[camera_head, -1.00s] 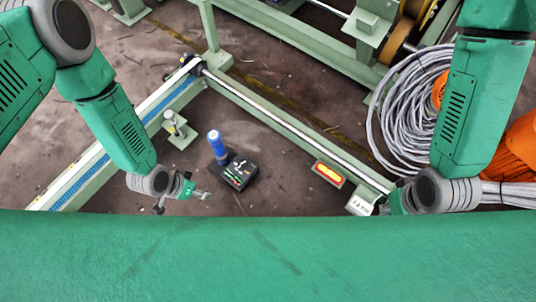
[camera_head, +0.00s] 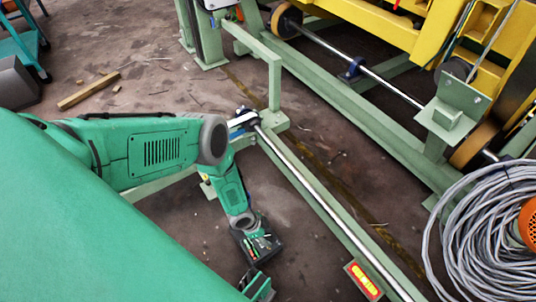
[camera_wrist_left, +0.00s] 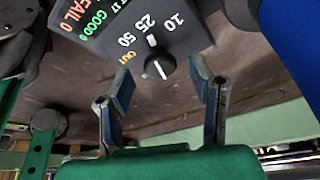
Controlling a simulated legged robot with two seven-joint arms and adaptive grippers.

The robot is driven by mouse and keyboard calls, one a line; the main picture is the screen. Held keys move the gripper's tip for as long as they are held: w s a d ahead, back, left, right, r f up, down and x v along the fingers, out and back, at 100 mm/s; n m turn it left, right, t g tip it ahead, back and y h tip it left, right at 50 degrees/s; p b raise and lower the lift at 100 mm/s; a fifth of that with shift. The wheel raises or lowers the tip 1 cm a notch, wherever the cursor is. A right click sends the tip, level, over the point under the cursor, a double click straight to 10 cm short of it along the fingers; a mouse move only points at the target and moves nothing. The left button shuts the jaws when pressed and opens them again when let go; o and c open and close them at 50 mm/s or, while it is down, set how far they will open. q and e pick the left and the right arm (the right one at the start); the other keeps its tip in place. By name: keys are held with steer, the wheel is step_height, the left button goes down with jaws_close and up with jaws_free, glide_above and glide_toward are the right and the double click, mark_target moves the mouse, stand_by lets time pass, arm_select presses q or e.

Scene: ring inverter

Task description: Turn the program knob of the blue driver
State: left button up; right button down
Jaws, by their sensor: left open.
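The blue driver's dark box (camera_head: 262,246), with coloured lettering, sits below the end of my left arm in the head view. In the left wrist view the box (camera_wrist_left: 108,38) shows FAIL and GOOD labels and a round black program knob (camera_wrist_left: 158,66) with a white pointer line, beside the marks 10, 25, 50 and OUT. My left gripper (camera_wrist_left: 160,76) is open, its fingertips on either side of the knob in the picture; contact cannot be told. A blue part (camera_wrist_left: 292,30) stands at the right of that view.
A pale green rail frame (camera_head: 330,205) runs diagonally right of the driver, with a red-yellow display (camera_head: 363,280) on it. A coil of grey cable (camera_head: 490,235) lies at the right. Yellow machinery (camera_head: 400,35) stands behind. Brown floor lies open between.

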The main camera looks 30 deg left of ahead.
arm_select(q)
steer(key=shift+f, duration=0.5)
steer(key=shift+w+f, duration=0.15)
steer(key=shift+d, duration=0.1)
jaws_close()
